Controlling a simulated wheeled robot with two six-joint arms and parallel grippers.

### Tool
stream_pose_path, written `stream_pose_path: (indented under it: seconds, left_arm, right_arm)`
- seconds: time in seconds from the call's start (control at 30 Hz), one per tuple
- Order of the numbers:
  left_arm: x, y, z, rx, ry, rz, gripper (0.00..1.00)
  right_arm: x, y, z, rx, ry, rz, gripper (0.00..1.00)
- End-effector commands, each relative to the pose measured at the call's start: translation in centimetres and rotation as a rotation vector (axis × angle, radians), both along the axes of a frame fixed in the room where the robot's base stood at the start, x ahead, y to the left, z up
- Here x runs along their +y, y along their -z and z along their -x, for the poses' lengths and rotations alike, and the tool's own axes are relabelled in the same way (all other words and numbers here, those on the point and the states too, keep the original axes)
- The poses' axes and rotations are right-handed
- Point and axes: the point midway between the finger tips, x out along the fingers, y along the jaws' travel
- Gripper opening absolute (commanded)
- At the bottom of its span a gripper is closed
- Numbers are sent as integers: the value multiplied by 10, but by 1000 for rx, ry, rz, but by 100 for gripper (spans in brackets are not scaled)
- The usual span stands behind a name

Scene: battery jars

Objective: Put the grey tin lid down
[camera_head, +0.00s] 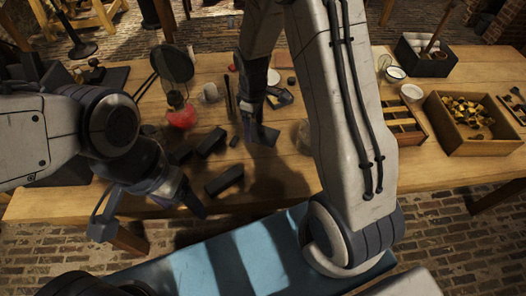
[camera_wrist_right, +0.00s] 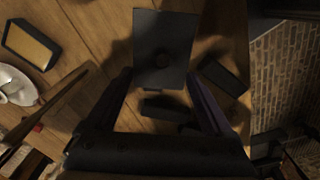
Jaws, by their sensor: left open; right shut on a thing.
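The grey tin lid is a dark grey square plate with a round knob in its middle. It is between my right gripper's fingers in the right wrist view (camera_wrist_right: 150,28). In the head view the lid (camera_head: 264,136) hangs just below my right gripper (camera_head: 256,108), over the middle of the wooden table (camera_head: 285,176). My right gripper is shut on it; a shadow lies on the table nearby. My left gripper (camera_head: 150,208) is open and empty at the table's front left edge, apart from the lid.
Two dark blocks (camera_head: 225,180) (camera_head: 211,142) lie left of the lid. A red flask (camera_head: 181,115) stands further left. A wooden box of brass pieces (camera_head: 470,148) and a dark box (camera_head: 425,62) stand at the right. Bare table shows in front of the lid.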

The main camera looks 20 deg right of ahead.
Motion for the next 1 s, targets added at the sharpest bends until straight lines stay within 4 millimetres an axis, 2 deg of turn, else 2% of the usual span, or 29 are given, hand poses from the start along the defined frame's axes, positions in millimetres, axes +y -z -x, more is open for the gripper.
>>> stream_pose_path:
  seconds: [0.1,0.3,0.37,0.6,0.77,1.0]
  left_arm:
    - [0,6,0,0,0,0,73]
    - [0,8,0,0,0,0,73]
    - [0,7,0,0,0,0,73]
    - [0,3,0,0,0,0,73]
    - [0,2,0,0,0,0,73]
    - [0,-2,0,0,0,0,73]
  right_arm:
    - [4,3,-3,0,-232,0,33]
    - [7,5,-5,0,-455,0,33]
    - [7,10,-5,4,-478,-1,33]
    - [7,52,-4,5,-486,-1,33]
    - [7,66,-4,4,-485,-1,33]
    - [7,100,-4,3,-484,0,33]
